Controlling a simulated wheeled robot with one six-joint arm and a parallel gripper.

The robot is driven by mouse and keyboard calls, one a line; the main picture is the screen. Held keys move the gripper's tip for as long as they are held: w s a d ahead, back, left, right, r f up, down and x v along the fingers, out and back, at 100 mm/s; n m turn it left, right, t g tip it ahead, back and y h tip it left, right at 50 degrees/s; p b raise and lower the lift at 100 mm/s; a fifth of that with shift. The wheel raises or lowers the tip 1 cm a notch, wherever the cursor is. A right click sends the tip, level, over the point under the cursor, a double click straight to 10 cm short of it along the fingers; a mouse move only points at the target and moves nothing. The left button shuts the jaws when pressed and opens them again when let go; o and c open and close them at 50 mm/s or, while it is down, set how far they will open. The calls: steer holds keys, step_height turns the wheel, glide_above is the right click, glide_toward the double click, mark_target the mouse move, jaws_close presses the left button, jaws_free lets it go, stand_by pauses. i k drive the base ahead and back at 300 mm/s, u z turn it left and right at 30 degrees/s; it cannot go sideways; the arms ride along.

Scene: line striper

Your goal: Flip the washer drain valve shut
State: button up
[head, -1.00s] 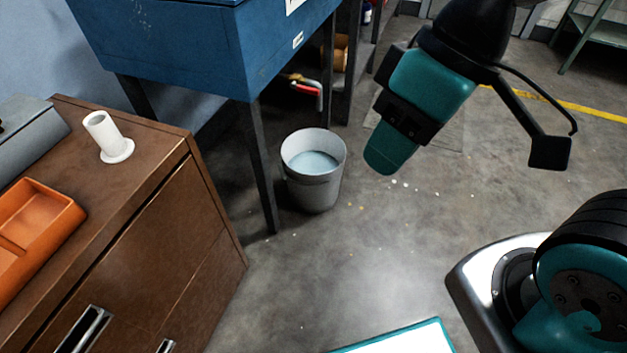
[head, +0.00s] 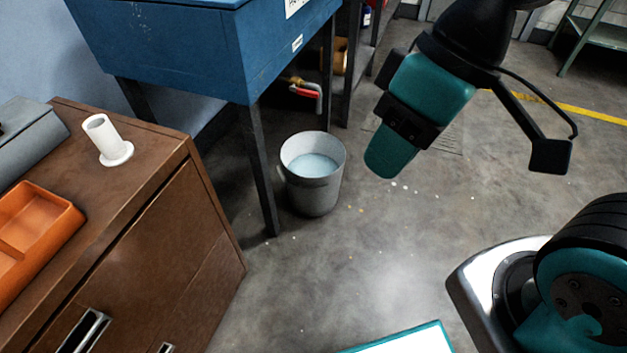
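The washer is a blue metal cabinet (head: 170,50) on dark legs at the upper left. Its drain valve (head: 303,91) has a red lever and sits under the cabinet on a brass-coloured pipe, with a pale downturned spout. The lever looks roughly in line with the pipe, but it is small here. A grey bucket (head: 314,195) with pale liquid stands on the floor below the spout. My gripper (head: 388,160), teal and black, hangs right of the valve, apart from it in the picture. It is seen edge-on, so its finger opening does not show.
A brown cabinet (head: 190,235) fills the lower left, with an orange tray (head: 75,222), a white flanged tube (head: 102,135) and a grey case (head: 30,140) on top. A dark washer leg (head: 262,180) stands left of the bucket. The floor in the middle is clear.

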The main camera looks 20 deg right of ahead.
mark_target(304, 92)
steer(key=i, duration=0.85)
